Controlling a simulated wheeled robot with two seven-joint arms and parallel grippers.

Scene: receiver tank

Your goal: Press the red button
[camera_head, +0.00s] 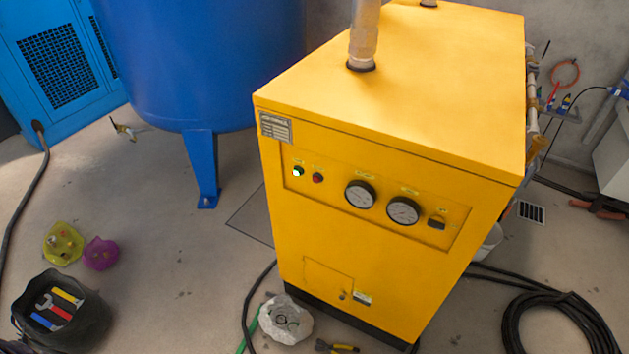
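The red button (317,178) is a small round knob on the front panel of the yellow machine (340,240). It sits just right of a green-and-white button (298,171) and left of two round gauges. Nothing covers it. Neither of my grippers shows in the head view, so their states are hidden.
A blue tank (200,60) on legs stands left of the machine. A black bucket of tools (75,320) is at lower left. A white bag (286,320) and cables lie by the machine's base. A coiled black hose (520,330) lies at right.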

